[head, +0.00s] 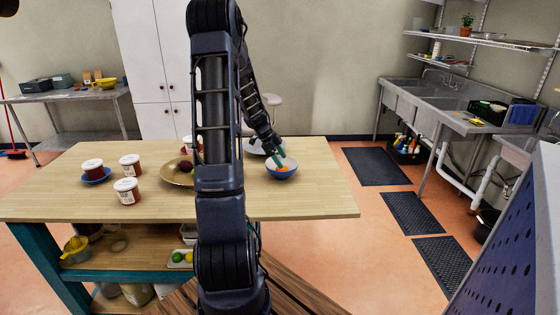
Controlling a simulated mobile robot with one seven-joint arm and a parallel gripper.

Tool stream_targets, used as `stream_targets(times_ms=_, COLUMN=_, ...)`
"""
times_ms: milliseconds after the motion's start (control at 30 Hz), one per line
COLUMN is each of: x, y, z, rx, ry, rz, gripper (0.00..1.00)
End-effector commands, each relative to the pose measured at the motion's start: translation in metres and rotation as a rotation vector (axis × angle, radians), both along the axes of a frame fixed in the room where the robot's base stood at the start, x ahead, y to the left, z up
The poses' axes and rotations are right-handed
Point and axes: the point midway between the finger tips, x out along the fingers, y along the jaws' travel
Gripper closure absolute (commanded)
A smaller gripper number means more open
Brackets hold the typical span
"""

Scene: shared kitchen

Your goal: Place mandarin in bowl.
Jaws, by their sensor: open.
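The orange mandarin (281,169) shows inside the small blue bowl (284,174) near the right part of the wooden table. My gripper (277,158) is above the bowl, pointing down, with its fingertips close over the mandarin. The jaws are open. At this size I cannot tell whether a finger touches the mandarin or the bowl rim.
The wooden table (310,200) also bears a brass dish (172,175), partly behind my arm, and several labelled jars, one jar (127,191) near the front. A pale plate (262,148) lies behind the bowl. The tabletop right of the bowl is clear.

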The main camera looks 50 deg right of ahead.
Motion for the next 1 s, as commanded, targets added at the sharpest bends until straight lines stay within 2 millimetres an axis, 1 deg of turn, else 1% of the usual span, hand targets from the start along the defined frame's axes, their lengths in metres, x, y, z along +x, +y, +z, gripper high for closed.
stream_targets(times_ms=33, x=0.001, y=0.0, z=0.008, rx=-0.003, ry=-0.003, rz=0.001, gripper=0.26)
stream_targets(times_ms=300, x=0.001, y=0.0, z=0.04, rx=-0.002, ry=-0.003, rz=0.002, gripper=0.26)
stream_targets(times_ms=500, x=0.0, y=0.0, z=0.058, rx=-0.001, ry=-0.002, rz=0.001, gripper=0.26)
stream_targets(times_ms=1000, x=0.0, y=0.0, z=0.06, rx=0.0, ry=-0.001, rz=0.001, gripper=0.26)
